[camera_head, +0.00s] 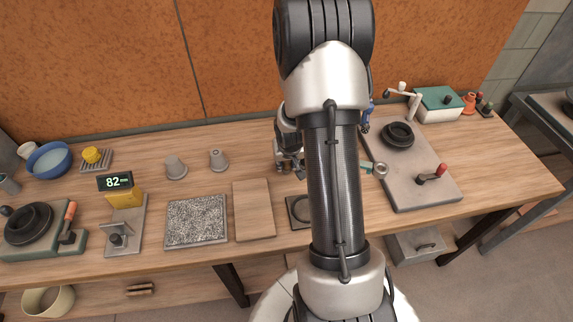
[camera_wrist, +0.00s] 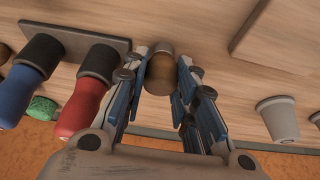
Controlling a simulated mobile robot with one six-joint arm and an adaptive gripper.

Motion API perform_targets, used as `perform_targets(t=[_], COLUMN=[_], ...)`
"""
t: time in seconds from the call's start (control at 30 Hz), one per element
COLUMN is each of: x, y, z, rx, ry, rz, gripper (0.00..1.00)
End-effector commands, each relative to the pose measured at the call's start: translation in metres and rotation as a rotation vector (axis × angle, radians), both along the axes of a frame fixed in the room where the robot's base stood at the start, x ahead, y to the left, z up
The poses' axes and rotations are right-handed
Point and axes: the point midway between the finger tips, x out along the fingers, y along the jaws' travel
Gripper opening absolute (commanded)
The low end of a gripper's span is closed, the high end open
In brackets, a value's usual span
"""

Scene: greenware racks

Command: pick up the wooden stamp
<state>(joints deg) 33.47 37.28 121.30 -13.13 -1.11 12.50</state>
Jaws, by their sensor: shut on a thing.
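The wooden stamp (camera_wrist: 159,74) shows in the wrist view as a brown, rounded piece between the fingertips of my gripper (camera_wrist: 162,82). My gripper is shut on it, with one blue-padded finger on each side. In the head view my gripper (camera_head: 289,158) is low over the middle of the table, partly behind my arm. I cannot make out the stamp clearly there.
Blue (camera_wrist: 22,88) and red (camera_wrist: 88,100) handled tools stand close to my gripper on a dark strip (camera_wrist: 75,33). A grey cup (camera_wrist: 278,118) stands to the right. In the head view, a wooden board (camera_head: 254,210) and a speckled slab (camera_head: 196,222) lie left of my arm.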

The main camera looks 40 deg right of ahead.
Motion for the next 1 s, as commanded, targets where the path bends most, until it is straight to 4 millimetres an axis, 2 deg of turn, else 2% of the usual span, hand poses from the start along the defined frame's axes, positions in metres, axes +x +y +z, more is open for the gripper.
perform_targets(t=[0.1, 0.57, 0.77, 1.0], x=[0.0, 0.0, 0.0, 0.0], y=[0.0, 0.0, 0.0, 0.0], z=[0.0, 0.006, 0.021, 0.055], rx=[0.0, 0.0, 0.0, -0.001], ry=[0.0, 0.0, 0.0, -0.001], rz=[0.0, 0.0, 0.0, 0.001], gripper=[0.02, 0.02, 0.02, 0.02])
